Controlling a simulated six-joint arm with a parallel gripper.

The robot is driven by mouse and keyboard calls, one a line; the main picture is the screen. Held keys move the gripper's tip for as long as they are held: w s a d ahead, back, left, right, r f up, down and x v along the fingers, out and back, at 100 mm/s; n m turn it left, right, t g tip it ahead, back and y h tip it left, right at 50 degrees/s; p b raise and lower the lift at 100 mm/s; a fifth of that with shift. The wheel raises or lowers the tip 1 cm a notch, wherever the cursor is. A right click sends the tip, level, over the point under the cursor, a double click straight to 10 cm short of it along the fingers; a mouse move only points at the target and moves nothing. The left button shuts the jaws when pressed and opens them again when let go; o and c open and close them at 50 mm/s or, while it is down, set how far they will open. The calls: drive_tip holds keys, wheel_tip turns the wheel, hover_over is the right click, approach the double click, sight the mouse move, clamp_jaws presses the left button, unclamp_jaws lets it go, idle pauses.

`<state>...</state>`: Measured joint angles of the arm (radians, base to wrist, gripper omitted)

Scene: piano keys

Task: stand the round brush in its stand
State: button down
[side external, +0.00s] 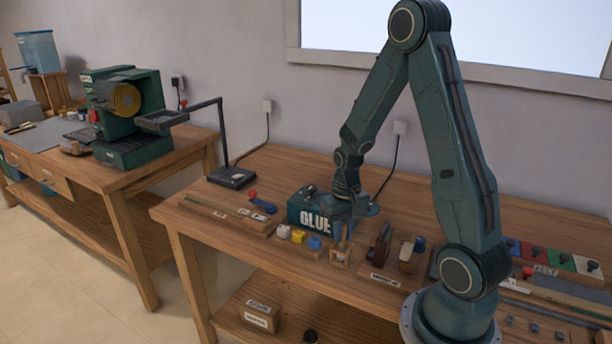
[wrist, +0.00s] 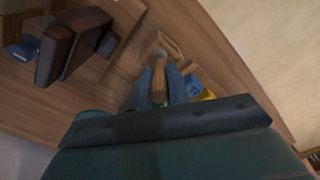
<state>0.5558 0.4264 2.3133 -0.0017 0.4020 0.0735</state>
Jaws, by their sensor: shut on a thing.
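My gripper (side external: 344,236) points down over the small wooden brush stand (side external: 341,258) near the front of the bench. In the wrist view its two blue-grey fingers (wrist: 158,92) are shut on the round brush (wrist: 159,78), whose light wooden handle shows between them. The brush stand (wrist: 176,47) lies just beyond the fingers in the wrist view, and the far end of the brush overlaps it. I cannot tell whether the brush is inside the stand or only above it. The brush is mostly hidden by the fingers in the side view.
A green GLUE box (side external: 315,217) stands close behind left. White, yellow (side external: 298,236) and blue (side external: 315,242) pieces sit left of the stand. A dark wooden plane (side external: 380,245) and a lighter tool (side external: 408,257) stand to the right. The bench's front edge is close.

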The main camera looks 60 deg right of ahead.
drive_tip(key=shift+f, duration=0.1)
idle(0.6)
drive_tip(key=c, duration=0.9)
unclamp_jaws()
drive_tip(key=shift+o, duration=0.2)
drive_tip(key=shift+r, duration=3.5)
